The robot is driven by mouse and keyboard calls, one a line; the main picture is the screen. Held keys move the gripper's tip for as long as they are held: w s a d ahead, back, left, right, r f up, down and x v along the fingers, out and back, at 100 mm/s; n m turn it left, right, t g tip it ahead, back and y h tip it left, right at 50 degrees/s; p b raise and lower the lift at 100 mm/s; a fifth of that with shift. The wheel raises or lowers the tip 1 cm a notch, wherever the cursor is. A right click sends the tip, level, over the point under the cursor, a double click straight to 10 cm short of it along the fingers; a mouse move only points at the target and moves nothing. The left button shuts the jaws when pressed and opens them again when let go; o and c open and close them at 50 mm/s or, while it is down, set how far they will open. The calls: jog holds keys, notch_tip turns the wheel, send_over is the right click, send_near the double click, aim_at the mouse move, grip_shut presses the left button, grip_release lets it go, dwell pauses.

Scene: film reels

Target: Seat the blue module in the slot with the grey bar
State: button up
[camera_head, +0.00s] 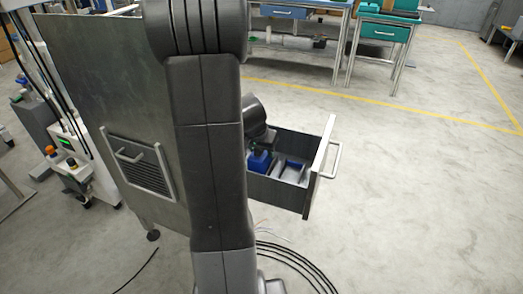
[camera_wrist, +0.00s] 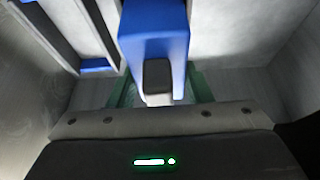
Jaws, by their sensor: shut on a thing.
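A blue module (camera_wrist: 153,30) with a dark grey block-shaped part on its near face is in the middle of the wrist view. It also shows in the head view (camera_head: 258,163), in the open drawer (camera_head: 277,194). My gripper (camera_wrist: 160,90) is shut on the module, with greenish fingers partly visible on either side of it. Grey-walled slots (camera_wrist: 70,30) with blue parts at their ends lie to the left in the wrist view. In the head view the slots (camera_head: 291,170) are right of the module. I cannot make out a grey bar, nor whether the module is raised or touching the floor.
The drawer front with its handle (camera_head: 331,161) stands at the right, and its walls surround my gripper closely. A dark cabinet panel (camera_head: 110,80) is at the left. Cables (camera_head: 295,268) lie on the floor. Workbenches (camera_head: 380,28) stand at the back.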

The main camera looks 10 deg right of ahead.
jog(key=shift+f+b, duration=0.6)
jog(key=shift+b, duration=0.05)
dwell(0.3)
jog(key=o, duration=0.9)
jog(key=shift+p+v, duration=2.8)
jog(key=shift+v, duration=2.7)
jog(key=b+x, duration=0.4)
jog(key=x, duration=0.4)
jog(key=shift+f, duration=0.15)
